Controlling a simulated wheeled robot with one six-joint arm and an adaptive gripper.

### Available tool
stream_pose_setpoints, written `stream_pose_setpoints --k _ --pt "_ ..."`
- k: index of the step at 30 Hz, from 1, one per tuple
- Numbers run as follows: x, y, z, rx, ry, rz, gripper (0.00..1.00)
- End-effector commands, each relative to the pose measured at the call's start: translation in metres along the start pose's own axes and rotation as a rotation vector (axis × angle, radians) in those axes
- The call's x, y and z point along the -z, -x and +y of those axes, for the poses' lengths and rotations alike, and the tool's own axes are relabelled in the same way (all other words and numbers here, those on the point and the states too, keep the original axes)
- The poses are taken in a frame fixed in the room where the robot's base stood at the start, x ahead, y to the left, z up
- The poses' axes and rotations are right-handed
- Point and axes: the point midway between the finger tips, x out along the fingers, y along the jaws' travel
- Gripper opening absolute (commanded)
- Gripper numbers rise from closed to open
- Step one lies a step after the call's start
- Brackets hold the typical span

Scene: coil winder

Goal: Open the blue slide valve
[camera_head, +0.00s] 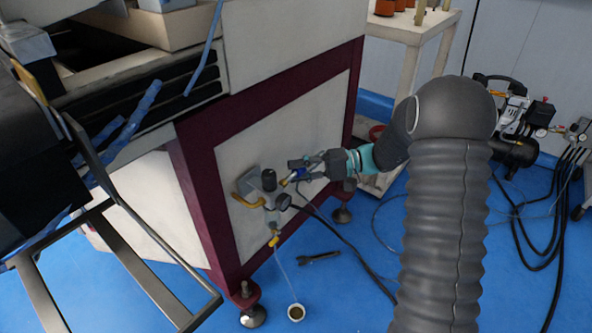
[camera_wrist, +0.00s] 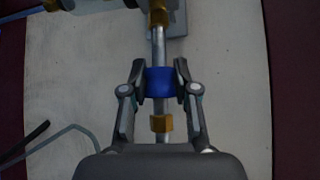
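The blue slide valve (camera_wrist: 161,82) is a blue sleeve on a thin metal pipe, in the middle of the wrist view. Brass fittings (camera_wrist: 161,123) sit on the pipe on both sides of it. My gripper (camera_wrist: 161,80) has one dark finger on each side of the sleeve, and both look to be against it. In the head view my gripper (camera_head: 297,170) reaches in from the right to the pipework on the machine's side panel. A little blue of the valve (camera_head: 295,176) shows there, mostly hidden by the fingers.
A black-topped regulator (camera_head: 269,180) and a gauge (camera_head: 284,201) sit beside my gripper. The panel (camera_head: 285,125) is close behind. A wrench (camera_head: 318,257) and a small cup (camera_head: 296,312) are on the blue floor. Hoses and a compressor (camera_head: 515,150) are at right.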

Motion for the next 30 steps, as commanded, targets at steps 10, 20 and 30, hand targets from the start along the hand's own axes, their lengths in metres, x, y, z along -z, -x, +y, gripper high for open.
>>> stream_pose_setpoints --k 10,20,30 --pt "-0.006 -0.007 0.001 -0.001 0.001 -0.001 0.00" --pt "-0.018 -0.019 0.000 0.000 0.000 -0.004 0.00" --pt "-0.017 -0.017 0.000 0.000 -0.001 0.000 0.56"
